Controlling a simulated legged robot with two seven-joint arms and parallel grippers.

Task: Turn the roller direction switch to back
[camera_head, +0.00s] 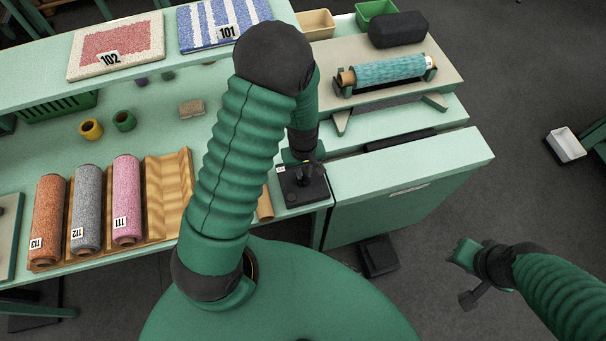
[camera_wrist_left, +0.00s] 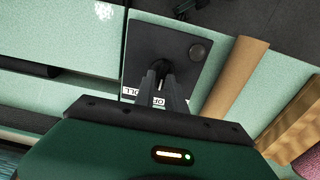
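The roller direction switch sits on a dark control box (camera_head: 303,190) at the table's front edge, below my left arm. In the left wrist view the box's black panel (camera_wrist_left: 187,38) carries a round dark knob (camera_wrist_left: 197,52) and white labels partly hidden by my fingers. My left gripper (camera_head: 308,172) points down onto the box. Its fingers (camera_wrist_left: 160,72) are close together around a small lever, the switch (camera_wrist_left: 160,84), whose exact direction is mostly hidden. My right gripper (camera_head: 468,278) hangs over the floor at the right, away from the table; its finger gap is unclear.
Yarn rolls labelled 113 (camera_head: 47,220), 112 (camera_head: 87,210) and 111 (camera_head: 127,200) lie in a wooden rack left of my arm. A roller with blue yarn (camera_head: 390,70) rests on a stand behind. Tufted samples 102 (camera_head: 115,45) and 101 (camera_head: 222,22) lie on the shelf.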

